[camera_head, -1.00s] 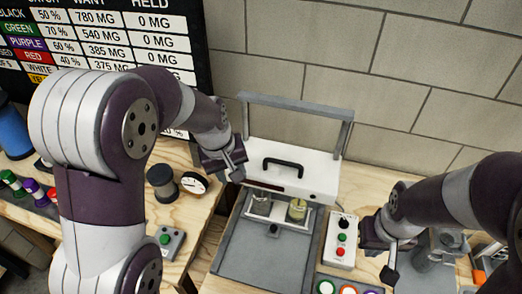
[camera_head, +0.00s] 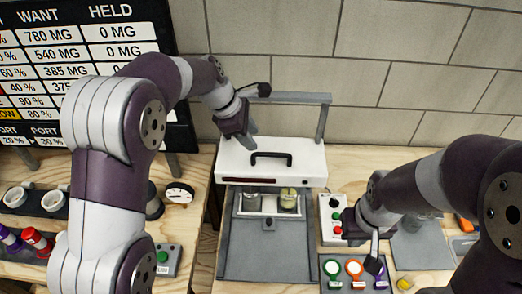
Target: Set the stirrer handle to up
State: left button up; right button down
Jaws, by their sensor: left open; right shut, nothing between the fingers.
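The stirrer is a white housing (camera_head: 285,165) with a black arched handle (camera_head: 271,155) on its top front face. A grey frame (camera_head: 300,98) stands behind the housing, with its crossbar raised. Two small beakers, a clear one (camera_head: 252,200) and a yellowish one (camera_head: 288,200), sit below the housing's front edge. My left gripper (camera_head: 257,110) is open at the frame's left end, above and behind the housing, and hides the left post. I cannot tell whether it touches the frame. My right gripper (camera_head: 376,255) is shut and empty, right of the stirrer, low over the button area.
A control box (camera_head: 333,220) with a black knob and coloured buttons stands right of the stirrer. A tray with green, orange and purple rings (camera_head: 354,268) lies in front of it. A block wall (camera_head: 400,65) closes the back. A gauge (camera_head: 180,193) stands at left.

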aim_at(264, 153)
pick_arm(q)
jog(key=p+x, duration=0.1)
jog(key=x, duration=0.6)
jog(key=shift+w+d+f, duration=0.1)
jog(key=shift+f, duration=0.1)
jog(key=shift+r, duration=0.1)
grip_shut()
